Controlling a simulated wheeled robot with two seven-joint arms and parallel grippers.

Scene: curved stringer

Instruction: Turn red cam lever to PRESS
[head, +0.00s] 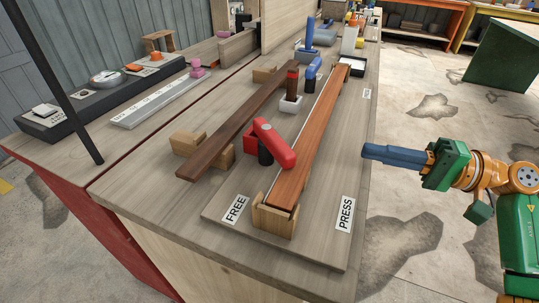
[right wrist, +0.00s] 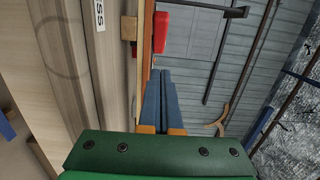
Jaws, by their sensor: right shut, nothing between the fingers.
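The red cam lever (head: 274,143) sits on a dark round post near the front end of the reddish-brown strip (head: 316,135). Its arm slants from upper left to lower right, its lower end reaching the strip's left side. The FREE label (head: 235,211) is front left on the board and the PRESS label (head: 345,213) front right. My right gripper (head: 366,151) is shut and empty, off the board's right side and apart from the lever. In the right wrist view, its blue fingers (right wrist: 161,72) point toward a red part (right wrist: 165,32), probably the lever. My left gripper is not in view.
A dark wood strip (head: 240,117) lies on wooden blocks left of the lever. Blue-handled clamps (head: 312,70) stand behind it. A wooden end block (head: 274,220) holds the strip's front end. The floor right of the bench is free.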

